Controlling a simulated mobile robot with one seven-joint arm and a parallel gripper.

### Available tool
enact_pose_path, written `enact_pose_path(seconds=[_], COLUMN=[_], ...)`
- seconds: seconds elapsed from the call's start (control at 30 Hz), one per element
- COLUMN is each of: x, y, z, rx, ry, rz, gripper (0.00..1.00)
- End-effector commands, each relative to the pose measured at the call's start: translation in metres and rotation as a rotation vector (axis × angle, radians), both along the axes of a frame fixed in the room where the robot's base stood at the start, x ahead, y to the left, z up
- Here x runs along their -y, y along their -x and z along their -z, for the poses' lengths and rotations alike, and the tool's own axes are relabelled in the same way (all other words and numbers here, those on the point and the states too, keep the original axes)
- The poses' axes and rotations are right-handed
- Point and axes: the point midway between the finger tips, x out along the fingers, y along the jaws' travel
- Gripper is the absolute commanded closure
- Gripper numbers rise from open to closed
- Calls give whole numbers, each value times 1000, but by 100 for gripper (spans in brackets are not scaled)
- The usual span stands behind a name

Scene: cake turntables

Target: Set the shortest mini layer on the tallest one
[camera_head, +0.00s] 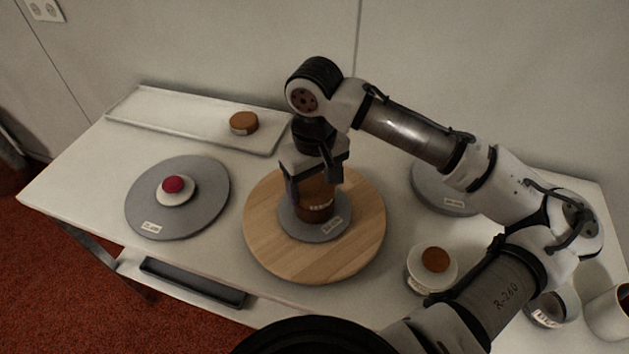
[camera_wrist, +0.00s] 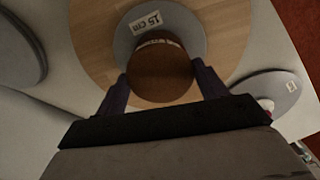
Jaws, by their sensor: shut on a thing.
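A brown cake layer (camera_head: 317,205) stands upright on a small grey disc (camera_head: 300,229) labelled 15 cm, on the wooden turntable (camera_head: 268,255). My gripper (camera_head: 314,186) points down over it. In the wrist view, my gripper (camera_wrist: 160,74) has one finger on each side of the round brown top (camera_wrist: 162,76) and is shut on it. Whether this is one tall layer or a short one resting on another is unclear, as the gripper hides its upper part. A short brown layer (camera_head: 243,122) sits on the white tray. Another small brown piece (camera_head: 435,259) sits on a white round holder.
The white tray (camera_head: 165,112) lies along the back. A grey turntable (camera_head: 205,208) at left bears a white disc with a red piece (camera_head: 173,184). Another grey turntable (camera_head: 430,187) is partly behind my arm. Cups (camera_head: 610,312) stand at the right. Bare table lies at front left.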

Motion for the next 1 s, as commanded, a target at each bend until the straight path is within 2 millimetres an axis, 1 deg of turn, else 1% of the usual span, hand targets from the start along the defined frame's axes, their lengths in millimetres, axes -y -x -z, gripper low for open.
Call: enact_pose_path(seconds=[0.1, 0.13, 0.27, 0.3, 0.53, 0.67, 0.77, 1.0], x=[0, 0, 0, 0, 0, 0, 0, -1], y=[0, 0, 0, 0, 0, 0, -1, -1], z=[4, 3, 3, 3, 2, -4, -17, -70], rx=[-1, 0, 0, 0, 0, 1, 3, 3], ry=[-1, 0, 0, 0, 0, 1, 1, -1], rz=[0, 0, 0, 0, 0, 0, 1, -1], gripper=[51, 27, 10, 7, 7, 7, 7, 7])
